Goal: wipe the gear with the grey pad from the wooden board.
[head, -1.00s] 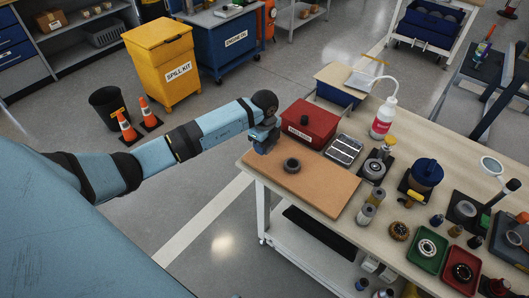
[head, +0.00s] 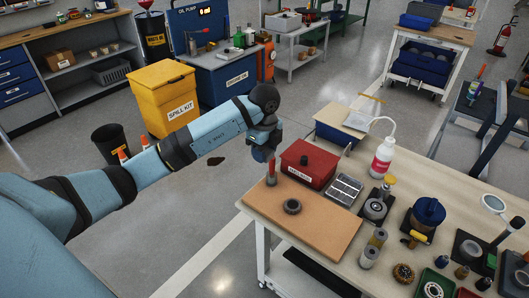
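The wooden board (head: 318,234) lies on the near left part of the workbench. A dark ring-shaped part (head: 292,206) rests on it; I cannot tell whether this is the gear. I cannot make out a grey pad. My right gripper is not in view.
A red lidded box (head: 307,168) stands behind the board, with a segmented metal tray (head: 345,189) to its right. A white bottle (head: 382,158), metal cylinders (head: 371,248) and a blue-lidded pot (head: 428,212) crowd the bench to the right.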

